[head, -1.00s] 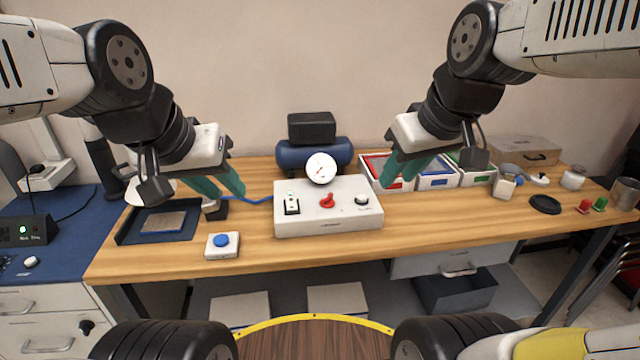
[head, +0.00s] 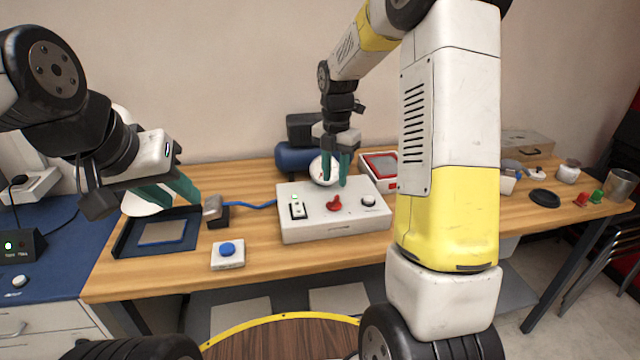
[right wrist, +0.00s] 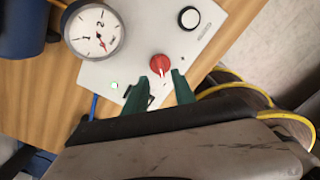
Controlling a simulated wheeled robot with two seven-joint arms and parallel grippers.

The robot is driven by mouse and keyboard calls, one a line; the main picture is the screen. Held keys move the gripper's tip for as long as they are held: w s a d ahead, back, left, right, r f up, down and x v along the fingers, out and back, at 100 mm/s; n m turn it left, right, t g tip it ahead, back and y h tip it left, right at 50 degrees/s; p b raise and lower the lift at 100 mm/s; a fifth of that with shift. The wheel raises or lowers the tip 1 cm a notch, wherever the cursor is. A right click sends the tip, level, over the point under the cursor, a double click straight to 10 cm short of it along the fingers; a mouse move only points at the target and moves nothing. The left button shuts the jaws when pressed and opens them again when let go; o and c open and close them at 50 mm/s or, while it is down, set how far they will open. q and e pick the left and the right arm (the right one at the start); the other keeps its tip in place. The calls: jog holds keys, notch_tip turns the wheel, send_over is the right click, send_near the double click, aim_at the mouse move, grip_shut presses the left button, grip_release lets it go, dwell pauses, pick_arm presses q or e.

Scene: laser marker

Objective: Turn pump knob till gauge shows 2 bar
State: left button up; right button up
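The white control box (head: 325,228) stands on the bench with a red knob (head: 335,202) at its middle, a white-topped round knob (head: 369,200) at its right and a green-lit switch (head: 297,208) at its left. The round gauge (head: 318,171) is behind it, partly covered by my right gripper (head: 339,183). The right wrist view shows the gauge dial (right wrist: 96,31) with a red-ended needle; its exact reading is too small to tell. There my open right gripper (right wrist: 157,90) points at the red knob (right wrist: 159,64), without visible contact. My left gripper (head: 181,201) is open and empty above the bench's left part.
A blue-button box (head: 228,254) stands front left of the control box. A blue tray (head: 186,241) lies at the left. A blue tank (head: 291,158) is behind the control box. My right arm hides part of the bench and bins.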

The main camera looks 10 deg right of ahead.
aim_at(334, 198)
notch_tip(334, 198, down, 6)
jog(key=shift+f, duration=0.25)
grip_shut()
